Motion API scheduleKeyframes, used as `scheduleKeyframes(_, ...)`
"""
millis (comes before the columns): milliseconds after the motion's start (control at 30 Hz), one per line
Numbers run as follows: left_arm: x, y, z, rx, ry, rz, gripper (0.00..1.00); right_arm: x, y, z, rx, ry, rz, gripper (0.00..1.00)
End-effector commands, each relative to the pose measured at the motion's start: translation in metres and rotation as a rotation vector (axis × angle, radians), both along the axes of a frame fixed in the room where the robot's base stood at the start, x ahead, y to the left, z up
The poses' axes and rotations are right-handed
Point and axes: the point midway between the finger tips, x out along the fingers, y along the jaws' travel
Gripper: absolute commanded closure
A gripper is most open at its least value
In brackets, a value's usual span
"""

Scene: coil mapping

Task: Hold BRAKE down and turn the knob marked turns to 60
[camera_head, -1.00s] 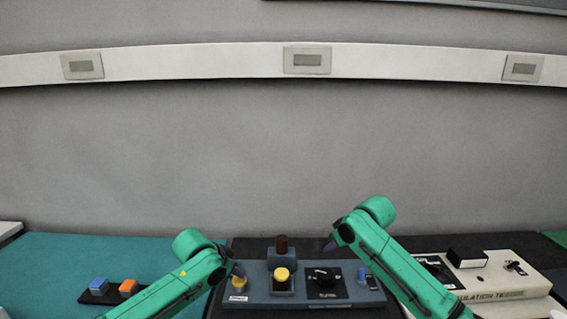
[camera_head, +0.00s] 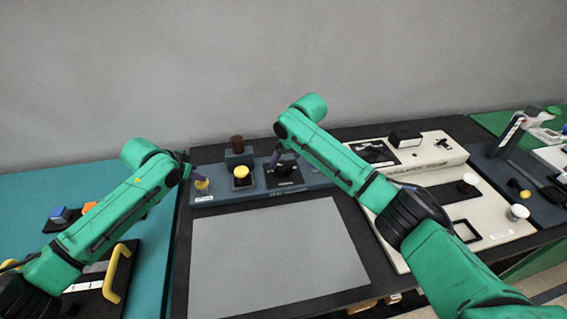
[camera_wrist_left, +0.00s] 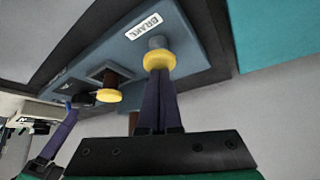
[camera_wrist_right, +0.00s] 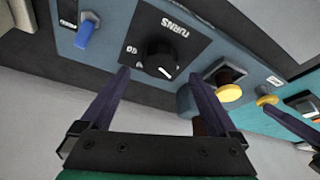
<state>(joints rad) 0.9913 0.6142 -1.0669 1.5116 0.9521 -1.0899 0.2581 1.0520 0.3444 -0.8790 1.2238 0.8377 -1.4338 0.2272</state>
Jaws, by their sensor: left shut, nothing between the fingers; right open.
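The yellow BRAKE button (camera_head: 202,184) is at the left end of the blue-grey control box (camera_head: 214,198). It also shows beside its BRAKE label in the left wrist view (camera_wrist_left: 158,60). My left gripper (camera_head: 188,173) is shut and empty, its fingertips at the yellow cap, seemingly touching it. How far the button is pressed I cannot tell. The black turns knob (camera_wrist_right: 161,57) has a TURNS label and a 60 mark; its white pointer line is away from the 60. My right gripper (camera_wrist_right: 160,76) is open, its fingers on either side of the knob, apparently not touching it.
A blue switch (camera_wrist_right: 86,30) is on the knob's other side. A grey mat (camera_head: 275,255) lies in front. A cream panel (camera_head: 440,185) stands at right.

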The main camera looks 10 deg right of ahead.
Motion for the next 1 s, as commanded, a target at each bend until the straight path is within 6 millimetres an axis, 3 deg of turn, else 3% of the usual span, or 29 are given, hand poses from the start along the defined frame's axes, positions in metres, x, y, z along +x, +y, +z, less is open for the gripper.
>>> scheduleKeyframes(200, 0.0, 0.0, -0.001, 0.001, 0.002, 0.0, 1.0, 0.013, 0.005, -0.033, 0.0, -0.001, 0.0, 0.05)
scheduleKeyframes(467, 0.0, 0.0, -0.001, 0.001, 0.002, 0.0, 1.0, 0.015, 0.006, -0.037, 0.0, -0.002, 0.001, 0.05)
scheduleKeyframes(567, 0.0, 0.0, -0.001, 0.001, 0.001, 0.0, 1.0, 0.015, 0.006, -0.037, 0.0, -0.002, 0.001, 0.35)
scheduleKeyframes(700, 0.0, 0.0, -0.001, 0.001, 0.001, 0.0, 1.0, 0.015, 0.006, -0.037, 0.0, -0.002, 0.001, 0.89)
scheduleKeyframes(1000, 0.0, 0.0, -0.001, 0.001, 0.001, 0.0, 1.0, 0.014, 0.007, -0.037, 0.002, 0.0, -0.023, 0.91)
